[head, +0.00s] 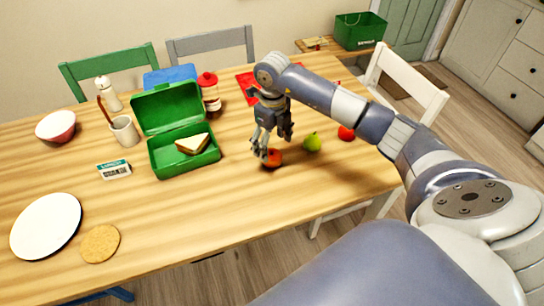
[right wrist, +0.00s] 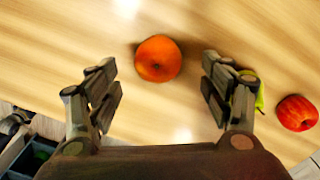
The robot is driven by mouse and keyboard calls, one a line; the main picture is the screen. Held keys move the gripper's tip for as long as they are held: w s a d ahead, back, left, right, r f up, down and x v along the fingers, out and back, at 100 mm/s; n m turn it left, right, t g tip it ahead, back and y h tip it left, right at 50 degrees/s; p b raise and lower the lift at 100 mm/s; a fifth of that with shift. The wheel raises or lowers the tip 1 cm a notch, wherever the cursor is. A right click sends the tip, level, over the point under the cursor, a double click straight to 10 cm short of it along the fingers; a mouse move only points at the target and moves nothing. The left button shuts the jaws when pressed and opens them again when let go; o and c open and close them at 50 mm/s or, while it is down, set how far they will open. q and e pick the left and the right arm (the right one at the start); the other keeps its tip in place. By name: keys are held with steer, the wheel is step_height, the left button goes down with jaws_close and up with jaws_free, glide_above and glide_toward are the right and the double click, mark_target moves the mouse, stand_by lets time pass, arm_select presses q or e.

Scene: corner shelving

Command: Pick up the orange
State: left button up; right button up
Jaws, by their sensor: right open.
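The orange (head: 272,158) sits on the wooden table, right of the green lunch box. In the right wrist view the orange (right wrist: 158,58) lies between and beyond the fingertips, with a gap on both sides. My right gripper (head: 271,142) is open and points down just above the orange, partly covering it in the head view. Its two fingers also show in the right wrist view (right wrist: 158,75). I cannot see my left gripper.
A green pear (head: 313,142) and a red apple (head: 346,132) sit right of the orange. An open green lunch box (head: 160,163) holding a sandwich (head: 192,144) stands left.

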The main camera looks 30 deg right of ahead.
mark_target(272, 153)
step_height(272, 153, down, 5)
steer(key=shift+a+r+p, duration=0.1)
steer(key=shift+r+p, duration=0.1)
steer(key=shift+p, duration=0.25)
steer(key=shift+c, duration=0.3)
steer(key=c, duration=1.1)
steer(key=shift+r, duration=0.1)
